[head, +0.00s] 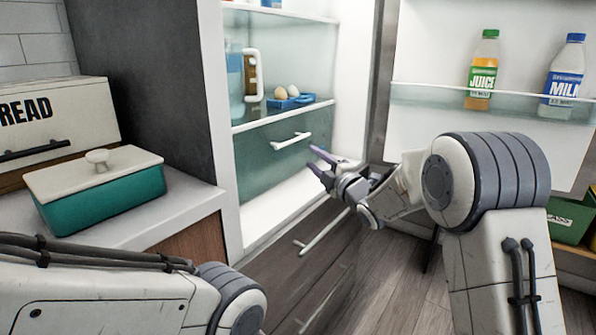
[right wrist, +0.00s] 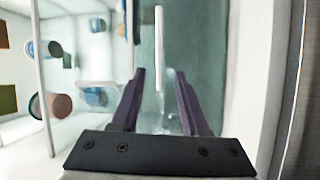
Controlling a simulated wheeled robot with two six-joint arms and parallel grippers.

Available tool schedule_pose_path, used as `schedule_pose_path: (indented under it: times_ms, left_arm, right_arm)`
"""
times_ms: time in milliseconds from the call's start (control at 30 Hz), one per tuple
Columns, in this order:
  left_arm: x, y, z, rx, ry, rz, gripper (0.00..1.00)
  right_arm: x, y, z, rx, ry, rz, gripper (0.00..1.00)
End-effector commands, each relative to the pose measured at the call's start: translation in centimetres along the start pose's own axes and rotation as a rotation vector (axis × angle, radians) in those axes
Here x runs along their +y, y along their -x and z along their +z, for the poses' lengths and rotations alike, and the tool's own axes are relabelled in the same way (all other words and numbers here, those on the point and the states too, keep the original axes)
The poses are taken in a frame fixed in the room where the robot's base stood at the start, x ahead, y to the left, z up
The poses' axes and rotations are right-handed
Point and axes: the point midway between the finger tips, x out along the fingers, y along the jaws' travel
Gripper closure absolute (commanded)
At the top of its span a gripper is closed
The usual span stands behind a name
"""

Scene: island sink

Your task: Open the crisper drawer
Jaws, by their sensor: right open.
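The crisper drawer (head: 262,165) is a translucent green-grey front low in the open fridge, and it looks closed. Its white bar handle (head: 291,141) sits on the upper part of the front. My right gripper (head: 317,160) is open and empty, just right of and slightly below the handle, apart from it. In the right wrist view the handle (right wrist: 159,48) runs upright beyond and between the two purple fingers (right wrist: 158,95), with the drawer front (right wrist: 190,45) behind. My left arm shows at the lower left of the head view, but its gripper is out of view.
The fridge door stands open at right with a juice bottle (head: 482,70) and a milk bottle (head: 563,70). Eggs in a blue tray (head: 290,99) and a pitcher (head: 236,85) stand on the shelf above. A teal lidded dish (head: 98,190) and a bread box (head: 55,125) occupy the left counter.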

Motion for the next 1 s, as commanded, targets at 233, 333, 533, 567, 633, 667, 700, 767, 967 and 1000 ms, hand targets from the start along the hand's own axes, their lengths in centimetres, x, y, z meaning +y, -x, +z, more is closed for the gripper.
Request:
schedule_pose_path:
  times_ms: [233,333,533,567,633,667,700,767,967,1000]
  left_arm:
    - [-0.1,-1.5,0.1,0.001,0.0,0.0,0.5]
    - [-0.1,-1.5,0.1,0.001,0.0,0.0,0.5]
    - [-0.1,-1.7,0.1,0.001,0.0,0.0,0.5]
    - [-0.1,-1.7,0.1,0.001,0.0,0.0,0.5]
    - [-0.1,-1.7,0.1,0.001,0.0,0.0,0.5]
    - [-0.1,-1.7,0.1,0.001,0.0,0.0,0.5]
    - [-0.1,-1.7,0.1,0.001,0.0,0.0,0.5]
    - [-0.1,-1.7,0.1,0.001,0.0,0.0,0.5]
    - [-0.1,-1.7,0.1,0.001,0.0,0.0,0.5]
    - [-0.1,-1.7,0.1,0.001,0.0,0.0,0.5]
  right_arm:
    - [-0.7,-0.6,1.0,0.037,0.069,0.065,0.55]
    - [-0.5,-1.9,0.8,0.039,0.068,0.065,0.55]
    - [-0.4,-5.4,0.7,0.038,0.066,0.064,0.55]
    - [-0.3,-5.9,0.7,0.038,0.066,0.064,0.55]
    - [-0.2,-7.0,0.7,0.038,0.067,0.064,0.55]
    - [-0.2,-7.4,0.6,0.037,0.066,0.063,0.55]
    - [-0.2,-8.0,0.6,0.037,0.065,0.064,0.55]
    - [-0.1,-8.7,0.6,0.037,0.065,0.063,0.55]
    - [0.0,-10.1,0.6,0.036,0.065,0.062,0.55]
    - [0.0,-10.2,0.5,0.036,0.065,0.063,0.55]
